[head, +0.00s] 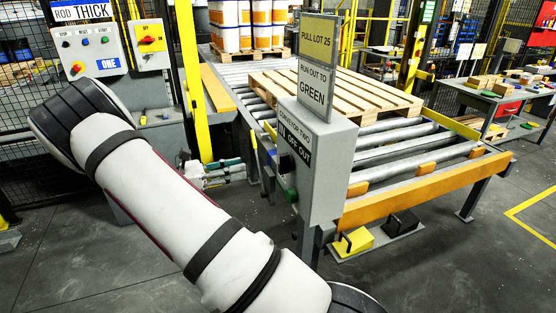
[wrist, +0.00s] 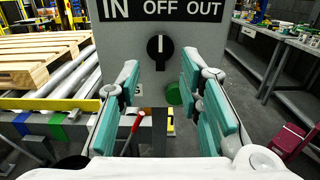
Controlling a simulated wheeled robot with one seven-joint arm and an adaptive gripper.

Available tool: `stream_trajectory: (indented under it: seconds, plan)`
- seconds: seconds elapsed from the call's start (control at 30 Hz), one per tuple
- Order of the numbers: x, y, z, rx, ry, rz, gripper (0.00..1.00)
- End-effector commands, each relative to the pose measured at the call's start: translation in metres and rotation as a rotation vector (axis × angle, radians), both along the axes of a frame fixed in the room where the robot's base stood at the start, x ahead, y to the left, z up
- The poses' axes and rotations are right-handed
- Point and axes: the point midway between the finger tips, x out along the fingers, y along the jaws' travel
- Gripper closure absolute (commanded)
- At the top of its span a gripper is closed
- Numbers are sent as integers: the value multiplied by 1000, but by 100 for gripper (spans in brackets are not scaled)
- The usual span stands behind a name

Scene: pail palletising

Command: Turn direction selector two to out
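The selector (wrist: 160,47) is a black knob on the grey conveyor-two control box (head: 330,165), below the label IN OFF OUT (wrist: 162,9). Its white mark points straight up, toward OFF. In the head view the box face is seen edge-on and the knob (head: 286,163) shows only as a small dark shape. My gripper (wrist: 159,72) is open, its teal-padded fingers apart on the left and right of the knob, below the label. No contact with the knob is visible. In the head view my gripper (head: 222,171) points at the box from the left.
A green button (wrist: 173,94) sits below the knob, partly behind the right finger. A wooden pallet (head: 335,92) lies on the roller conveyor (head: 400,150) behind the box. A yellow post (head: 190,80) and panel ONE (head: 92,50) stand left. Signs (head: 317,65) rise above the box.

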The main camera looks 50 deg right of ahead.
Motion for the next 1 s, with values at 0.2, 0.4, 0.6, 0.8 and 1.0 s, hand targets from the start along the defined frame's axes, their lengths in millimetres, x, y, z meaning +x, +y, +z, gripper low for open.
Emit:
stream_trajectory:
  seconds: [0.2, 0.4, 0.6, 0.8, 1.0]
  plan:
    - [-24, -34, 2, 1, 0, -5, 67]
    - [-44, -67, 2, 1, -1, -4, 67]
    - [-60, -94, 1, 1, 0, -3, 67]
    - [-67, -106, 0, 2, -2, -2, 67]
    - [-67, -108, 0, 2, -2, -1, 67]
